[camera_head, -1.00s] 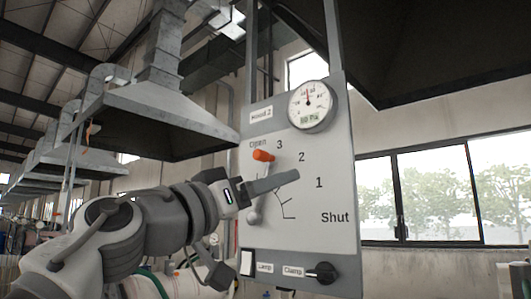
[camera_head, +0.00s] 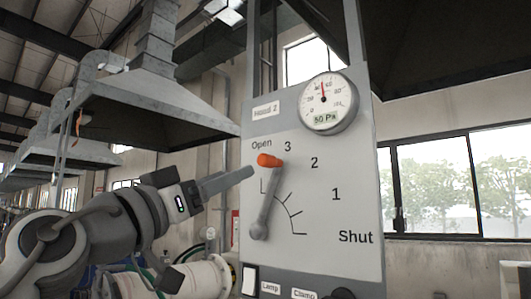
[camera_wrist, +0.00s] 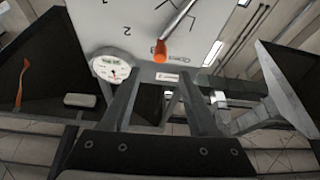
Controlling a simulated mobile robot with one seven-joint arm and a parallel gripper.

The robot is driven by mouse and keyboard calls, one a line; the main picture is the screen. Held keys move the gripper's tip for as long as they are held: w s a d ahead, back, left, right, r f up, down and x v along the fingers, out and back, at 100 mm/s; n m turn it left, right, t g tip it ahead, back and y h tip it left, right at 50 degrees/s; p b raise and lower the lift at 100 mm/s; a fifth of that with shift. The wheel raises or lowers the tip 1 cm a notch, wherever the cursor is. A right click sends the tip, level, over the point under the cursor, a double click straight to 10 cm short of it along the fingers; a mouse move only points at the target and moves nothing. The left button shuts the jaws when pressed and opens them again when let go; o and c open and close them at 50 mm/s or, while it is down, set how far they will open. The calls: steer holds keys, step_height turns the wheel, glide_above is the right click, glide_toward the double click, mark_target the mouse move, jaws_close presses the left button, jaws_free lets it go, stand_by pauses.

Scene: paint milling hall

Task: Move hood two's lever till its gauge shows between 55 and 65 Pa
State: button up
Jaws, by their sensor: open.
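The hood 2 panel (camera_head: 345,190) is a pale board with a scale marked Open, 3, 2, 1 and Shut. Its lever (camera_head: 264,205) is a grey rod with an orange knob (camera_head: 268,160), standing near upright with the knob just below Open and 3. The round gauge (camera_head: 327,100) above has a display that appears to read 50 Pa. My gripper (camera_head: 251,171) is open and empty, its tips left of the knob in the head view. In the wrist view the orange knob (camera_wrist: 161,50) shows just beyond and between the open fingers, apparently untouched; the gauge (camera_wrist: 111,66) is there too.
A lamp switch (camera_head: 250,280) and a clamp knob (camera_head: 343,294) sit at the panel's bottom edge. A dark hood (camera_head: 440,50) hangs at upper right, and a grey hood (camera_head: 150,105) at upper left. Windows are behind on the right.

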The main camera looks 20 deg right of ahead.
mark_target(261, 162)
steer(key=p+x, duration=0.3)
steer(key=x, duration=0.7)
steer(key=shift+w+d+r, duration=0.2)
steer(key=shift+w+d, duration=0.05)
steer(key=shift+d, duration=0.05)
jaws_close()
stand_by(0.9)
